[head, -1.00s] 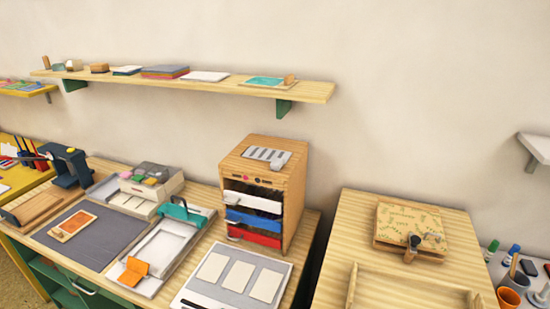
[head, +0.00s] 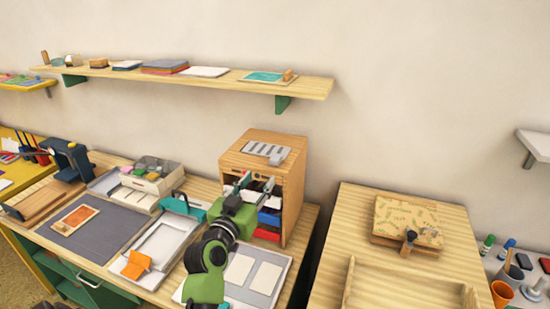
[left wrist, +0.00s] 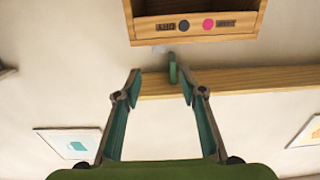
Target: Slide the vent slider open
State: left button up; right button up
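The vent slider (head: 266,149) is a grey slotted plate with a small tab, on top of the wooden drawer cabinet (head: 258,165). Whether its slots are open or covered is too small to tell. My left gripper (head: 256,182) is in front of the cabinet's upper front, below the level of the slider and apart from it. Its two fingers are spread with nothing between them, as the left wrist view (left wrist: 158,82) also shows. That view shows the cabinet's front top edge (left wrist: 196,25), with a dark and a pink dot, but not the slider. My right gripper is not in view.
A wall shelf (head: 200,80) with pads and paper runs above and behind the cabinet. A white tray with cards (head: 262,277) lies before the cabinet. A second wooden table (head: 350,225) stands to the right. The space above the cabinet is clear.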

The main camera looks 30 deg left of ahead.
aim_at(274, 160)
pick_arm(q)
jog(key=p+x, duration=0.2)
jog(key=x, duration=1)
jog(key=shift+w+p, duration=0.15)
jog(key=shift+p, duration=0.25)
jog(key=shift+w+a, duration=0.1)
jog(key=shift+w, duration=0.5)
